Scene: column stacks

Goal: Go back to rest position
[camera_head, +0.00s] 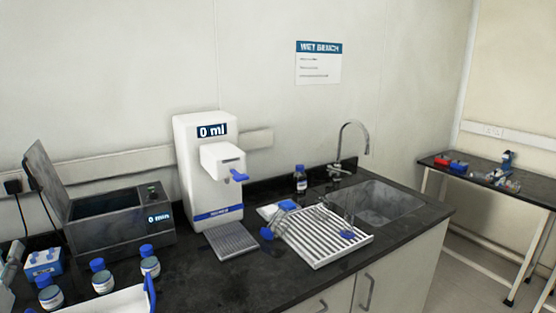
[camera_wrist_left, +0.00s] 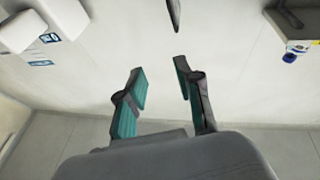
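My left gripper (camera_wrist_left: 160,72) shows in the left wrist view with its two teal-padded fingers apart. Nothing is between them, and only pale wall and floor show behind. I do not make out the left gripper in the head view. My right gripper is in neither view.
A dark bench (camera_head: 270,270) carries an open bath (camera_head: 120,225), a white dispenser (camera_head: 205,175) reading 0 ml, a drying rack (camera_head: 318,238), a sink (camera_head: 385,200) and several blue-capped jars (camera_head: 102,278). A white tray (camera_head: 115,303) is at the near left. A side table (camera_head: 500,185) stands at right.

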